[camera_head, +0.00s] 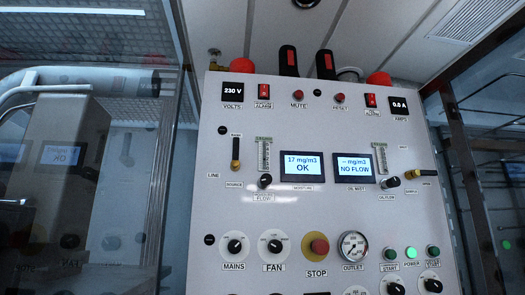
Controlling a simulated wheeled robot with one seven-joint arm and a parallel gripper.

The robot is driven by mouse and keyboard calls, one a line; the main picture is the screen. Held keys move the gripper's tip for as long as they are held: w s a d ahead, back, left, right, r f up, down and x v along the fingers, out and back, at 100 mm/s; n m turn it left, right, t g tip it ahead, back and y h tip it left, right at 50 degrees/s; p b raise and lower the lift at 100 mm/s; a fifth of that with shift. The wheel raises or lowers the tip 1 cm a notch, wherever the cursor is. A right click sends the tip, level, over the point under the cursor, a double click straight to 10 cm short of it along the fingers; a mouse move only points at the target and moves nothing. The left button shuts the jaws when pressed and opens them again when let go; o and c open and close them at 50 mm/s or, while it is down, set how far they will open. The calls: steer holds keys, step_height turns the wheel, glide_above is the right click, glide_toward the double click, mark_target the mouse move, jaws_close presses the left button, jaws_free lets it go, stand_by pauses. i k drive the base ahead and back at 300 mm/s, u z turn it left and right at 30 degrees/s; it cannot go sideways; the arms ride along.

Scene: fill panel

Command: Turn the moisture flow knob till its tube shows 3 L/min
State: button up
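The moisture flow knob (265,181) is a small dark round knob on the white panel, with a label just below it that reads FLOW. Its flow tube (264,155) is a narrow upright scale directly above the knob. The scale marks and any float are too small to read. To the right, the moisture display (302,166) reads 17 mg/m3 OK. My gripper is not in view, and nothing touches the knob.
The oil flow knob (390,182) sits right of the oil mist display (353,165). A red stop button (318,246) and the mains knob (235,246) are lower. Reflective glass stands at left.

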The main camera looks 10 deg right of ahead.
mark_target(266, 179)
steer(key=k, duration=0.5)
steer(key=u, duration=1.65)
steer(key=k, duration=1.35)
steer(key=z, duration=0.55)
steer(key=i, duration=1)
steer(key=u, duration=0.05)
